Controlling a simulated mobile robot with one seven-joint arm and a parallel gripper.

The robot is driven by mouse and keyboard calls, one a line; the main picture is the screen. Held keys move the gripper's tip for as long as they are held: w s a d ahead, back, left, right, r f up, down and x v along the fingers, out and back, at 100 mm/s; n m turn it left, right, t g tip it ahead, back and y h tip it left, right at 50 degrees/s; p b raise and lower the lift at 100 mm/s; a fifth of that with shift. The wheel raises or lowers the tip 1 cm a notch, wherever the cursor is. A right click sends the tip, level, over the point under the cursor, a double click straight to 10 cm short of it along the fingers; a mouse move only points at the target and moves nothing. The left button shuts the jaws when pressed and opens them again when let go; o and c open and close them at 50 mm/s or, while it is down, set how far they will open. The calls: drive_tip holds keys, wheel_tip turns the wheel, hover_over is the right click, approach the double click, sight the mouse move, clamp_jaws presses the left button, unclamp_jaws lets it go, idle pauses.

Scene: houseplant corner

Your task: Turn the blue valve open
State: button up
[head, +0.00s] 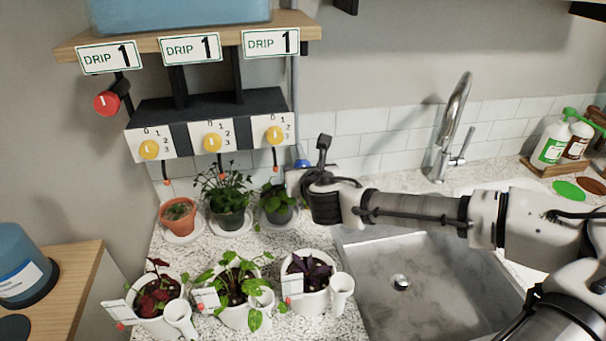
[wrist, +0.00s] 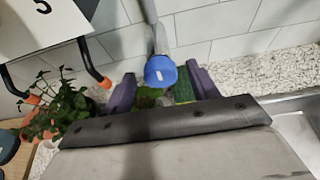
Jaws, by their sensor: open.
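The blue valve (wrist: 160,71) is a round knob with a short white mark, at the lower end of a grey pipe (wrist: 151,20) in the wrist view. In the head view only a small part of the blue valve (head: 302,163) shows behind my gripper (head: 299,184). In the wrist view my gripper (wrist: 163,90) is open, with one dark finger on each side of the knob. The knob appears between the fingers with gaps on both sides. I cannot tell how deep it sits between them.
A drip box with yellow dials (head: 213,142) and a red knob (head: 107,103) are at the left. Potted plants (head: 230,218) stand below on the speckled counter. A sink (head: 415,270) and faucet (head: 452,130) are at the right. A tiled wall is behind.

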drive_tip(key=shift+b+x, duration=0.3)
drive_tip(key=shift+x, duration=1.1)
drive_tip(key=shift+c, duration=0.5)
drive_tip(key=c, duration=0.9)
